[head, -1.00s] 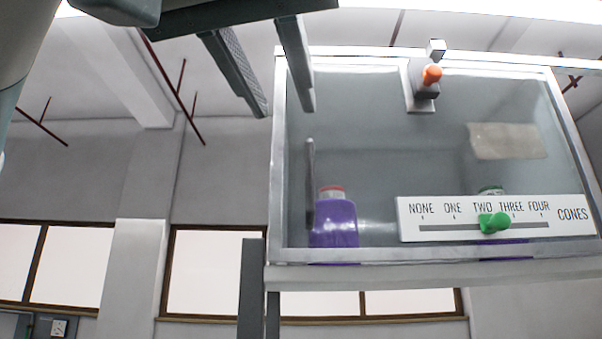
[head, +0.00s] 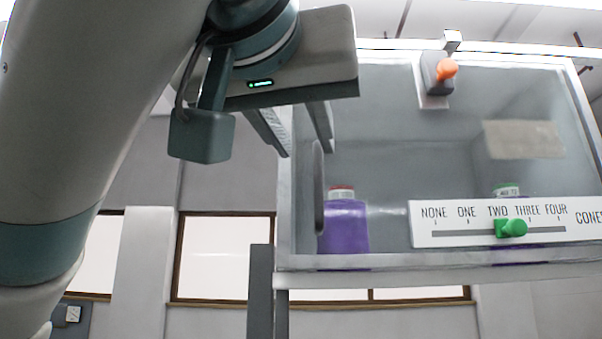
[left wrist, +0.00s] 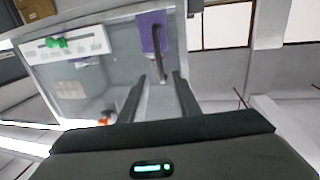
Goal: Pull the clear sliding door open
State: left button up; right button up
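The clear sliding door (head: 400,150) spans the front of a grey-framed case. Its upright grey bar handle (head: 319,187) is near the case's left edge. It also shows in the left wrist view (left wrist: 156,45). My left gripper (head: 306,150) is open and empty, with its fingertips at the handle's upper end in the head view. In the left wrist view the handle's near end lies between the two fingertips (left wrist: 159,78). I cannot tell whether a finger touches it. My right gripper is not in view.
An orange knob (head: 446,69) sits on a grey block at the case's top. A white "CONES" scale (head: 450,237) with a green slider knob (head: 513,228) runs along the bottom front. A purple bottle (head: 343,228) stands behind the clear front. Open room lies left of the case.

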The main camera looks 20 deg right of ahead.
aim_at(318, 168)
pick_arm(q)
jog(key=p+x, duration=0.1)
jog(key=x, duration=0.1)
jog(key=p+x, duration=0.1)
jog(key=x, duration=0.1)
jog(key=shift+w+d+r, duration=0.15)
jog(key=shift+w+r, duration=0.05)
jog(key=shift+w, duration=0.1)
jog(key=p+x, duration=0.2)
jog(key=x, duration=0.4)
jog(key=shift+f+p, duration=0.2)
jog(key=shift+p, duration=0.15)
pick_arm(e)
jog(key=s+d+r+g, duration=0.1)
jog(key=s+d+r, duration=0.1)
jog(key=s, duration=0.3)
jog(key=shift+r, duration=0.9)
pick_arm(q)
jog(key=shift+c, duration=0.2)
grip_shut()
